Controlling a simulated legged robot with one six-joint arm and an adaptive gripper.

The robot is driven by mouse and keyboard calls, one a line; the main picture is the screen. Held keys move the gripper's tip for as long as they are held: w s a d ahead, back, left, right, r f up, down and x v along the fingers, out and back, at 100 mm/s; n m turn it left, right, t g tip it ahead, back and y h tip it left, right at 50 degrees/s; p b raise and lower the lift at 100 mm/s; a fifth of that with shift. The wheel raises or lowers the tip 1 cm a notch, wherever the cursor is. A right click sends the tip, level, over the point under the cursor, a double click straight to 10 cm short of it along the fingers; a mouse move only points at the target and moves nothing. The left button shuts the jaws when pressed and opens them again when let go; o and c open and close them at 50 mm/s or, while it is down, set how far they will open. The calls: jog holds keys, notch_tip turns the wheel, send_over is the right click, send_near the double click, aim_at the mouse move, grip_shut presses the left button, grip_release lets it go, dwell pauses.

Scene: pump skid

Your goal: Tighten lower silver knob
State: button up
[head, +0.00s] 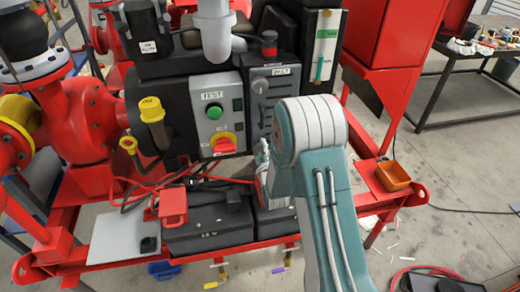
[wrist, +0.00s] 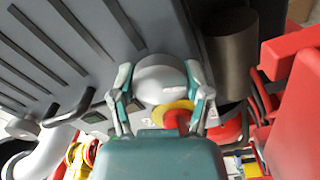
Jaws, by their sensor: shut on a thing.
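In the wrist view, a rounded silver knob (wrist: 160,80) sits between the two fingers of my gripper (wrist: 161,78), one finger on each side. My gripper is shut on it. In the head view, my arm's large grey and teal links cover the knob, and only a little of my gripper (head: 263,168) shows at their left edge. Another grey knob (head: 260,85) is in plain sight higher up on the dark ribbed panel (head: 274,72). How far the held knob is turned cannot be told.
Left of my gripper is a grey control box (head: 216,108) with a green button and a red-yellow switch (head: 224,145). Black batteries (head: 208,222) and red cables lie below.

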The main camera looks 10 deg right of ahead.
jog(key=shift+f+n, duration=0.15)
jog(key=shift+n, duration=0.65)
jog(key=shift+a, duration=0.1)
jog(key=o, duration=1.2)
jog(key=shift+s, duration=0.1)
jog(key=s, duration=1.1)
jog(key=shift+s, duration=0.35)
